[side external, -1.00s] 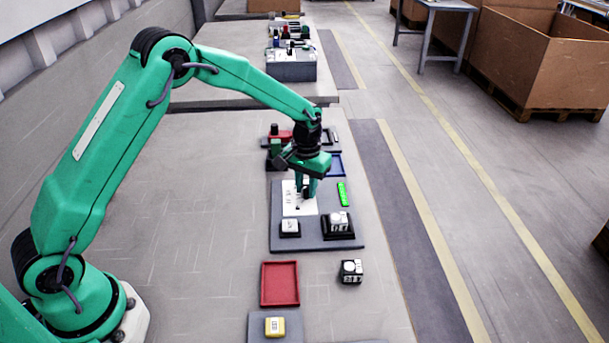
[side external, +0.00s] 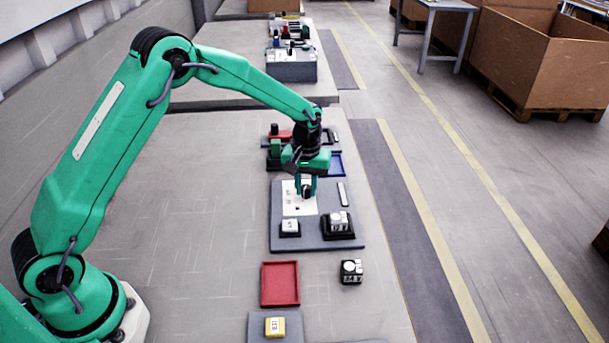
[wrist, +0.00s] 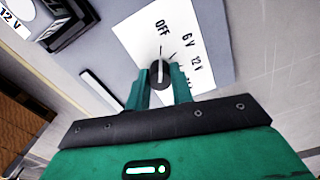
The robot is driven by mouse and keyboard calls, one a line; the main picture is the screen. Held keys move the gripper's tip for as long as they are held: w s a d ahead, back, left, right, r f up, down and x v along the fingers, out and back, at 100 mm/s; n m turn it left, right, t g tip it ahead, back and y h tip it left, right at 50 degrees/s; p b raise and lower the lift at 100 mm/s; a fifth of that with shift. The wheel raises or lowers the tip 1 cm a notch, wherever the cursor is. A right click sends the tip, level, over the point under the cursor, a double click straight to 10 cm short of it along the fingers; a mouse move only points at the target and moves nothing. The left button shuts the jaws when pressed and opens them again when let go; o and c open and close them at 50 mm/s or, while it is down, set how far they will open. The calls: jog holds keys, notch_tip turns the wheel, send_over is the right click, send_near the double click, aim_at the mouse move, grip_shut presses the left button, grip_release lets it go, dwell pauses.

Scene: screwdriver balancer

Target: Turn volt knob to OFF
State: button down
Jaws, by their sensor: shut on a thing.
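The volt knob (wrist: 158,73) is a dark round knob with a pale line, on a white dial plate (wrist: 190,20) marked OFF, 6V and 12V. In the wrist view, the pale line points up the picture, roughly at the tick below the word OFF. My gripper (wrist: 162,80) is shut on the knob, with a green finger on each side of it. In the side external view, my gripper (side external: 306,190) reaches down onto the plate and its fingers partly hide the knob.
A pale bar (side external: 342,194) lies beside the plate on the grey panel (side external: 330,212). A red tray (side external: 280,284) and another block (side external: 351,271) are nearer. The bench to the left is clear.

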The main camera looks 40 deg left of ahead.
aim_at(306, 186)
jog(key=c, duration=1.2)
grip_release()
jog(key=shift+r, duration=0.1)
jog(key=shift+r, duration=3.9)
